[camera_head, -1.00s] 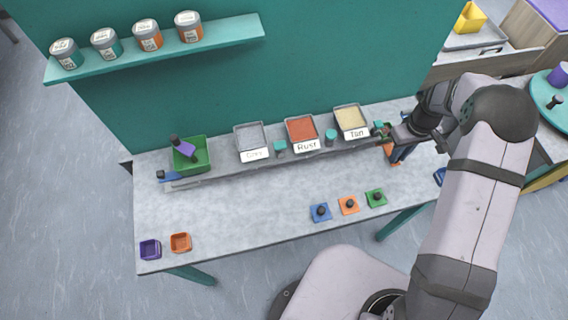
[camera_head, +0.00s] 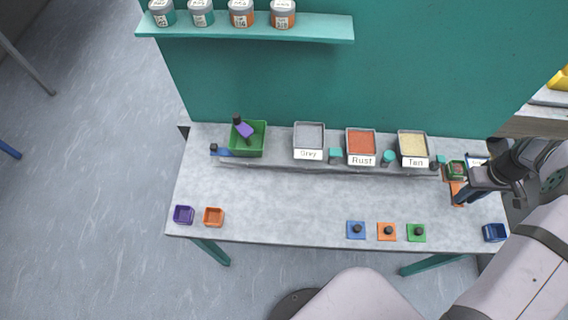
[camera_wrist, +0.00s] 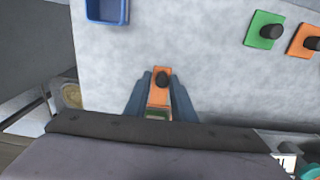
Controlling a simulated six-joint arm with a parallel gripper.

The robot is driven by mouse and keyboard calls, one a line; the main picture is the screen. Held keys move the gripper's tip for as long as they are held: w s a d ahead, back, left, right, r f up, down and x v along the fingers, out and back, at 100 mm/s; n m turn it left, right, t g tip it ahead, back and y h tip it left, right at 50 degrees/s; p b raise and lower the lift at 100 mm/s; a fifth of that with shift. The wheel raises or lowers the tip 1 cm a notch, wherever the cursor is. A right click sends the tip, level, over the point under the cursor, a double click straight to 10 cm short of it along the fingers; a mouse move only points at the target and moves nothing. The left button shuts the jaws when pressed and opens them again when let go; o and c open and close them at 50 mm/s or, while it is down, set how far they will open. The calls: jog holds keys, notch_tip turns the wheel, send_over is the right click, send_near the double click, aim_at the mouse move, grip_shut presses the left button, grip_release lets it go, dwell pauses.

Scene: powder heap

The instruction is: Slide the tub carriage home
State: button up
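A small green tub with reddish content (camera_head: 457,168) sits at the right end of the grey rail, and its near edge shows in the wrist view (camera_wrist: 157,114). An orange piece (camera_head: 457,187) extends from it toward the table front. I take the tub and orange piece to be the carriage. My gripper (camera_wrist: 161,82) has its two blue-grey fingers apart, one on each side of the orange piece. Whether the fingers touch the piece is unclear.
The rail (camera_head: 285,165) runs left past Tan, Rust and Grey trays to a green bin (camera_head: 262,142) holding a purple-handled tool. A blue piece (camera_head: 221,152) with a black knob is at its left end. Knobbed squares and small cups lie along the front; the middle is clear.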

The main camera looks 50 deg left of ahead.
jog(key=shift+o, duration=0.3)
jog(key=shift+r, duration=0.15)
jog(key=shift+r+p, duration=2.55)
jog(key=shift+r, duration=1.05)
